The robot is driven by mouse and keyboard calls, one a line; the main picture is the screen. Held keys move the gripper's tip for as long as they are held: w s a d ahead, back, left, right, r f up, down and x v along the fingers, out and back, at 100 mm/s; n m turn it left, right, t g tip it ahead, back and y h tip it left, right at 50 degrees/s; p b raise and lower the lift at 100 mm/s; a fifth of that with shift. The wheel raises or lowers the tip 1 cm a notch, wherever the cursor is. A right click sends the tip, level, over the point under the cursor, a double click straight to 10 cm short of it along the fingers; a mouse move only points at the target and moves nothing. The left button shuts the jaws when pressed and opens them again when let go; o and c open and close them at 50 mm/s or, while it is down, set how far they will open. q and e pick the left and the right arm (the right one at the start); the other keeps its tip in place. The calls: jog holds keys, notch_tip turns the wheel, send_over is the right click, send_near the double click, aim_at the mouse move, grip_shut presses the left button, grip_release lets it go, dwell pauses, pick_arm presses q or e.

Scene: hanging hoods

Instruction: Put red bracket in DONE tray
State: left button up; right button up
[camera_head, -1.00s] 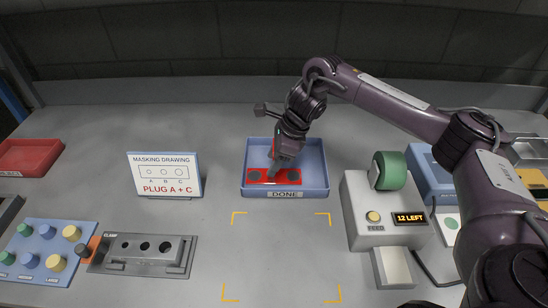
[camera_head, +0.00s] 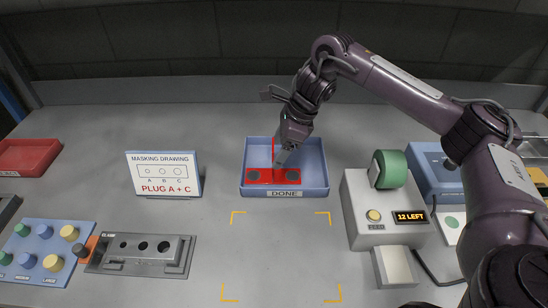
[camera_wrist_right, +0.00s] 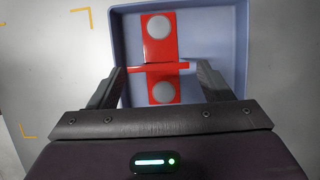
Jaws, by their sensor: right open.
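The red bracket (camera_head: 272,176) lies inside the blue DONE tray (camera_head: 318,190), near its front wall. It has a round grey disc at each end and a thin upright red plate in the middle. My right gripper (camera_head: 281,158) is just above the bracket. In the right wrist view, the bracket (camera_wrist_right: 158,48) lies in the tray (camera_wrist_right: 216,40), with its upright plate between the two spread fingers of my right gripper (camera_wrist_right: 162,78). The gripper is open. My left gripper is in neither view.
A masking drawing sign (camera_head: 165,174) stands left of the tray. A clamp block (camera_head: 143,254) and a board of coloured plugs (camera_head: 48,250) are at front left. A feeder with a green roll (camera_head: 389,169) stands at right. The yellow-cornered area (camera_head: 281,255) is clear.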

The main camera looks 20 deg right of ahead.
jog(key=p+v, duration=0.2)
jog(key=v, duration=0.5)
jog(key=shift+d+r, duration=0.15)
jog(key=shift+r, duration=0.2)
jog(key=shift+s, duration=0.1)
